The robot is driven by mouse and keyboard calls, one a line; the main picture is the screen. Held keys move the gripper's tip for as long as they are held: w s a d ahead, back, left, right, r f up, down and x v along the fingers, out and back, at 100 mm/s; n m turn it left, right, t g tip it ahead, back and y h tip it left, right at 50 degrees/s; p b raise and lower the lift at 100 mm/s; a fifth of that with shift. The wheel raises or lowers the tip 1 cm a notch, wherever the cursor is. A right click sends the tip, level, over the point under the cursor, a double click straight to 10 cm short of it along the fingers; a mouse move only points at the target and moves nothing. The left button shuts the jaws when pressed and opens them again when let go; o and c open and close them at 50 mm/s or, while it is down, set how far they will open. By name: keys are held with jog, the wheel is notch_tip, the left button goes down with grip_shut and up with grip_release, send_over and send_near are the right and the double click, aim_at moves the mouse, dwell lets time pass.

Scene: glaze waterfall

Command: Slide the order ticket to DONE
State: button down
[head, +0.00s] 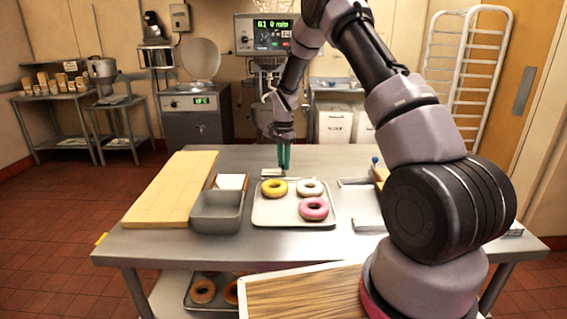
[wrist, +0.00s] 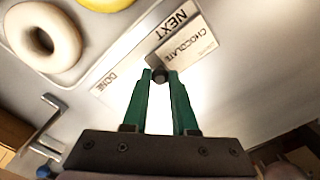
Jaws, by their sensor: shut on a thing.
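The order ticket (wrist: 192,46), a pale card marked CHOCOLATE, shows in the wrist view on a light strip. The word NEXT (wrist: 171,24) is printed beside the ticket. The word DONE (wrist: 106,83) is at the strip's other end, lower left in the picture. My gripper (wrist: 160,74) has green fingers closed on a small dark knob (wrist: 159,75) at the ticket's edge. In the head view my gripper (head: 284,168) points down behind the donut tray, beside the small strip (head: 270,173). The ticket's print cannot be read there.
A metal tray (head: 285,221) with yellow, white and pink donuts lies just in front of my gripper. A grey bin (head: 216,222) and a pale board (head: 165,207) are to its left. A metal holder (head: 357,183) stands to the right.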

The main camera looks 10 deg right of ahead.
jog(key=d, duration=0.3)
jog(key=s+d, duration=0.1)
jog(key=d, duration=0.3)
jog(key=s+d, duration=0.1)
jog(key=d, duration=0.3)
jog(key=shift+s+d, duration=0.1)
jog(key=c, duration=0.7)
grip_release()
jog(key=shift+d, duration=0.1)
jog(key=shift+r, duration=0.5)
notch_tip(320, 180, up, 10)
jog(key=shift+f, duration=0.1)
